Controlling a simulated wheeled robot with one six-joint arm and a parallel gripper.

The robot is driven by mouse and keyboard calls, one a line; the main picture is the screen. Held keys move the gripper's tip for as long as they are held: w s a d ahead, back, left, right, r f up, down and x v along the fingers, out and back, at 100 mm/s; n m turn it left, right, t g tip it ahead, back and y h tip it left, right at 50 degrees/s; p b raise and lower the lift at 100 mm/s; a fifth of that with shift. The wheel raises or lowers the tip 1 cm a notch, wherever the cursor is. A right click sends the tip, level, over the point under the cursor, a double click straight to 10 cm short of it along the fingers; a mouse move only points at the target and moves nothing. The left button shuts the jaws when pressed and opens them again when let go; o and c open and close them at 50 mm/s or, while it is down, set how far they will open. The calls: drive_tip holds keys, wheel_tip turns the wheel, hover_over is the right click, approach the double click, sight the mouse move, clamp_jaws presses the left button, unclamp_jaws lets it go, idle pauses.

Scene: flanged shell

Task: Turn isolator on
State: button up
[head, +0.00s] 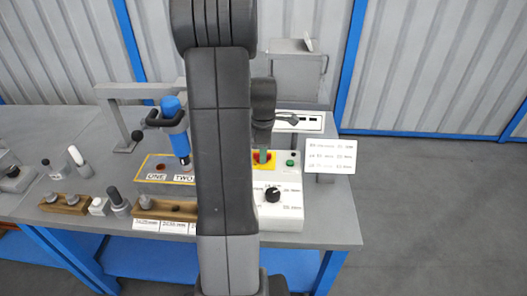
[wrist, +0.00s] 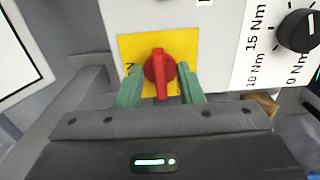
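The isolator is a red rotary knob (wrist: 160,73) on a square yellow plate (wrist: 185,44) on the front of a white control box. Its grip bar stands about upright in the wrist view. My gripper (wrist: 159,75) has two green fingers, one on each side of the knob, with yellow plate showing between each finger and the knob. It is open and not closed on the knob. In the head view my gripper (head: 263,157) is over the yellow plate and my arm hides much of the area. Marks on the plate are partly hidden by the fingers.
A black dial (head: 272,194) with Nm markings and a green button (head: 290,162) are on the white box (head: 286,216). A blue tool (head: 173,125) hangs left of my arm. Wooden blocks (head: 63,204) and small parts lie on the grey bench (head: 330,232). A label card (head: 330,156) stands right.

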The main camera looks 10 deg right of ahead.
drive_tip(key=shift+c, duration=0.2)
clamp_jaws()
drive_tip(key=shift+m, duration=0.3)
drive_tip(key=m, duration=0.3)
drive_tip(key=shift+m, duration=0.3)
drive_tip(key=m, duration=0.4)
drive_tip(key=shift+s+a, duration=0.1)
drive_tip(key=m, duration=0.5)
drive_tip(key=shift+a+p, duration=0.1)
drive_tip(key=shift+p, duration=0.2)
drive_tip(key=m, duration=0.4)
drive_tip(key=shift+m, duration=0.3)
